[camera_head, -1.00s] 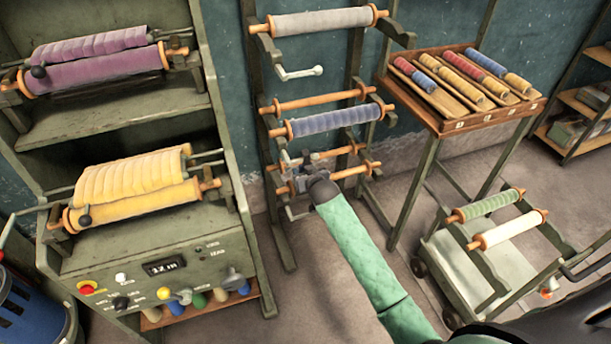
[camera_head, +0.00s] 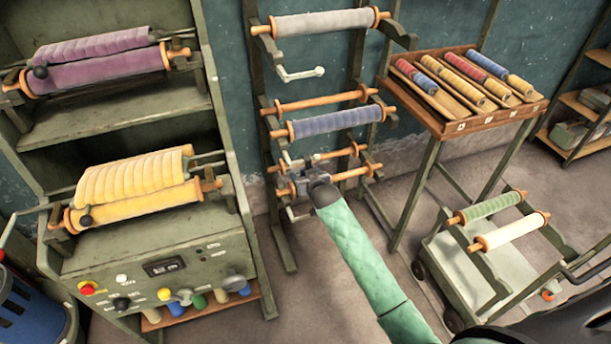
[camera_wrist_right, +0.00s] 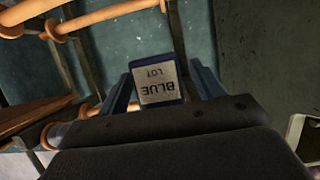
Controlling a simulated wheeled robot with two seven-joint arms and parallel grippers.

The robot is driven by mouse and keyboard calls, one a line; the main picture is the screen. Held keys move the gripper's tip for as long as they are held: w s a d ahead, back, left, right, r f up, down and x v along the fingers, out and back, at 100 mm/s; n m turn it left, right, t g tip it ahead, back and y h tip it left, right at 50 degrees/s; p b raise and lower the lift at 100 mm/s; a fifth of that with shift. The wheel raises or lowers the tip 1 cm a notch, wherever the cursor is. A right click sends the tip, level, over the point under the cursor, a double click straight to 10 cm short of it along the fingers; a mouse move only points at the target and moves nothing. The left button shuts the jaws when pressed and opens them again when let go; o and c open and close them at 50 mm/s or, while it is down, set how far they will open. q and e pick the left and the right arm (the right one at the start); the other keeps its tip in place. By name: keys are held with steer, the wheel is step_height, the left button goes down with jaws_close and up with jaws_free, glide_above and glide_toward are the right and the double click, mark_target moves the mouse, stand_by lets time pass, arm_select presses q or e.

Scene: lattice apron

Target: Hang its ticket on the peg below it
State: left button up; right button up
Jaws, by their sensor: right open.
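A ticket (camera_wrist_right: 160,82) with a dark blue border and the words "BLUE LOT" shows upside down in the right wrist view. It lies between the two fingers of my right gripper (camera_wrist_right: 162,88). The jaws are open, and I cannot tell whether the ticket touches a finger or hangs on a peg. In the head view my right gripper (camera_head: 297,174) is at the left part of the rack's lower rods, below the blue roll (camera_head: 333,121). The peg is hidden or too small to make out. My left gripper is not in view.
The rack (camera_head: 259,150) also holds a grey roll (camera_head: 322,23), a crank (camera_head: 300,74) and bare wooden rods (camera_head: 320,101) close around my gripper. A machine with yellow cloth (camera_head: 135,178) stands left. A sample table (camera_head: 470,125) and a cart (camera_head: 455,270) stand right.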

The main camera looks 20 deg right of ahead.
arm_select(q)
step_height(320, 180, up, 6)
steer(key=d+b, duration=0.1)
steer(key=b, duration=0.1)
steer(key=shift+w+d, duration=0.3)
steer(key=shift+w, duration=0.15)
arm_select(e)
steer(key=v, duration=0.8)
steer(key=s+a+f+n+g, duration=0.1)
steer(key=s+f+g, duration=0.3)
steer(key=f, duration=0.5)
steer(key=s+a+f+g, duration=0.1)
steer(key=s+f, duration=0.5)
steer(key=f, duration=0.3)
steer(key=s+a+f+n+g, duration=0.1)
steer(key=s+f+g, duration=0.2)
steer(key=s+f, duration=0.4)
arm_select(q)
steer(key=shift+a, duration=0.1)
arm_select(e)
steer(key=s+a+f+g, duration=0.2)
steer(key=s+f, duration=0.6)
steer(key=s, duration=0.5)
steer(key=s+a+f+g, duration=0.2)
steer(key=s+f, duration=0.6)
steer(key=s, duration=0.6)
steer(key=shift+s+f, duration=0.25)
steer(key=shift+f, duration=0.05)
